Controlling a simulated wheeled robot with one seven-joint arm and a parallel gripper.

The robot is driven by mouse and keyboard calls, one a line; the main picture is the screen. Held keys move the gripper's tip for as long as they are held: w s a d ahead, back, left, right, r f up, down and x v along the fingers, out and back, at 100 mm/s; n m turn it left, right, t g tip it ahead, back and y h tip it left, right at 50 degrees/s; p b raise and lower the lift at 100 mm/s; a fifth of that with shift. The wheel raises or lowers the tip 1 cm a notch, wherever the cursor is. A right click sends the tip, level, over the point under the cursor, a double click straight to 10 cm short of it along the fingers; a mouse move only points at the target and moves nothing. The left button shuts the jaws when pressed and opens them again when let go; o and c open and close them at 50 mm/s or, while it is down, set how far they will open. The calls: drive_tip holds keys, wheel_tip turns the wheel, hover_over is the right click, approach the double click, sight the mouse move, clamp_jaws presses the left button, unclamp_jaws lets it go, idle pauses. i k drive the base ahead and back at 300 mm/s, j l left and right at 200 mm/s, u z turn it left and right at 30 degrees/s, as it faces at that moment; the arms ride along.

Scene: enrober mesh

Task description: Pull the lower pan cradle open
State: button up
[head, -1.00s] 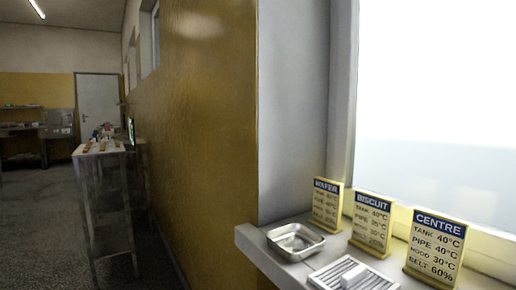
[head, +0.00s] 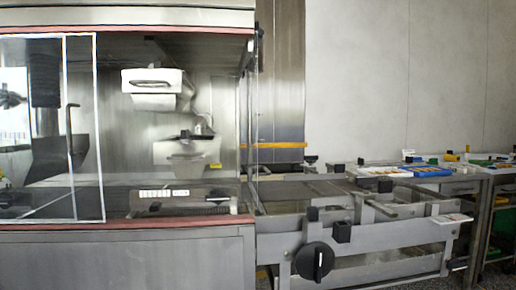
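A steel enrober cabinet (head: 130,255) fills the left half of the head view. Behind its opening hangs a pale upper box (head: 158,80) with a bar handle. Lower and to the right is a second pale steel box (head: 172,151). Below it, at the cabinet floor, is a low unit (head: 180,201) with a white label strip. I cannot tell for sure which part is the lower pan cradle, or whether it is open. My gripper is not in view.
A framed glass door (head: 35,150) with a dark vertical handle covers the cabinet's left side. A conveyor frame (head: 390,235) with a black knob (head: 315,261) juts out at right. A bench with trays (head: 430,171) stands beyond it.

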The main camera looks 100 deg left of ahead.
sight(175, 153)
drive_tip(key=u, duration=2.7)
